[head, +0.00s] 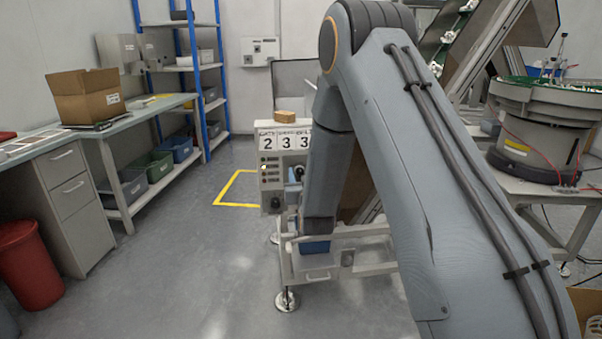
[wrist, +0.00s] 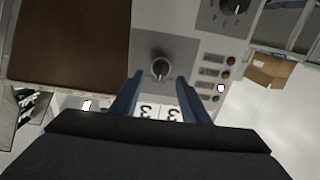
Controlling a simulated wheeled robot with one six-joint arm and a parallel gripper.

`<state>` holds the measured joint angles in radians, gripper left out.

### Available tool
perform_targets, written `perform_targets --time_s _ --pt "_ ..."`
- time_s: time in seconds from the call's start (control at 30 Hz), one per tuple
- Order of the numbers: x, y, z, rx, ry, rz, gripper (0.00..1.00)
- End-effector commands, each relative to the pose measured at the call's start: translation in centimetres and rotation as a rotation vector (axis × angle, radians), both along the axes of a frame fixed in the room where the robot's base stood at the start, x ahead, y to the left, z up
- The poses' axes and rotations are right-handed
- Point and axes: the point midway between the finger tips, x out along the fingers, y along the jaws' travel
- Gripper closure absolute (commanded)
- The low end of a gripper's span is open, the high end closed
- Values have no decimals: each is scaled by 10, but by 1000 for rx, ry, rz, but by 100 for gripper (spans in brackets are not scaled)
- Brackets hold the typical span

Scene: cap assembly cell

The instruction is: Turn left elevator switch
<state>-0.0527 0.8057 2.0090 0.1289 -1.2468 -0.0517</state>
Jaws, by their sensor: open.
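A grey control panel (head: 270,180) with number cards and two black rotary switches stands ahead, partly hidden by my arm. In the wrist view the panel appears upside down. One switch (wrist: 160,68) lies near the middle, on a dark grey plate, with its handle pointing down the picture. The other switch (wrist: 236,8), with a lettered dial, is cut by the top edge. My gripper (wrist: 159,79) is open and empty, its fingertips to either side of the middle switch; contact cannot be told. No readable label shows which switch is the left elevator one.
Small indicator lights (wrist: 221,88) sit beside the middle switch, one glowing white. Number cards (head: 285,142) top the panel, with a small box (head: 286,117) above. A bowl feeder (head: 545,135) stands at right.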

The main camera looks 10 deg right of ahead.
Motion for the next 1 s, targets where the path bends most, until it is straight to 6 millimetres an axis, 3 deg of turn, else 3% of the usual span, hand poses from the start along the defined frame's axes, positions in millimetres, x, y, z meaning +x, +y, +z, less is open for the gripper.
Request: perform_targets --time_s 0.17,0.43,0.7,1.0 --pt "12 -1 0 0 0 0 59" --pt "14 -1 0 0 1 0 59" --pt "14 -1 0 0 1 0 99" --pt "14 -2 0 41 -3 0 99"
